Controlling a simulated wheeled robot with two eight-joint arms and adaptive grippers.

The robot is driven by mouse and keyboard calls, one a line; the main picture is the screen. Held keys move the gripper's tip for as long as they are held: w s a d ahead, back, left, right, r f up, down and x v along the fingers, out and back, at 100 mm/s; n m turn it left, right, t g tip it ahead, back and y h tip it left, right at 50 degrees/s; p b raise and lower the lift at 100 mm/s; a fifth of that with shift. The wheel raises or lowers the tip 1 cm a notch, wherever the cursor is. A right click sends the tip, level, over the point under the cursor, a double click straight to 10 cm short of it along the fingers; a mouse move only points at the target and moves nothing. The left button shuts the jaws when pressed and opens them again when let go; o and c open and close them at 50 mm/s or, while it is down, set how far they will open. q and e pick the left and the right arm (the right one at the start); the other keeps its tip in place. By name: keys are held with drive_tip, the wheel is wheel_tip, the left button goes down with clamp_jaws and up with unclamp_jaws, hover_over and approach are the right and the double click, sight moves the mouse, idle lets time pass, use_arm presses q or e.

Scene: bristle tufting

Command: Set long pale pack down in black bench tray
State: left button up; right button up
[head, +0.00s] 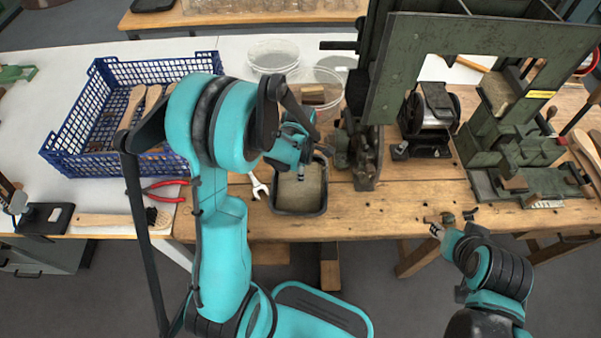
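The black bench tray (298,212) sits on the wooden bench near its front edge. Its inside looks pale tan. I cannot tell whether that is the bare floor or something lying in it. I cannot pick out the long pale pack for sure. My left gripper (303,173) is over the back part of the tray, largely hidden by its own arm. Whether its fingers are open or hold anything does not show. My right gripper (435,229) is low at the bench's front edge, right of the tray and apart from it. Its fingers are too small to read.
A blue crate (73,116) with wooden brush bodies stands left. Red pliers (167,190) and a wrench (258,186) lie left of the tray. Clear tubs (273,55) stand behind. Green machines (480,38) fill the back right. The bench front between tray and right gripper is mostly clear.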

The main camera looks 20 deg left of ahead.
use_arm(q)
drive_tip(key=o, duration=0.9)
drive_tip(key=shift+r, duration=0.15)
wheel_tip(320, 180, up, 11)
drive_tip(key=p, duration=0.4)
drive_tip(key=shift+p, duration=0.3)
drive_tip(key=s+d+r+m+t, duration=0.2)
drive_tip(key=s+r+m, duration=0.3)
drive_tip(key=m, duration=0.6)
drive_tip(key=s+d+r+m+t, duration=0.2)
drive_tip(key=s+r+m+t, duration=0.3)
drive_tip(key=m, duration=0.7)
drive_tip(key=shift+s+d+r, duration=0.4)
drive_tip(key=shift+s+r, duration=0.3)
drive_tip(key=shift+r, duration=0.15)
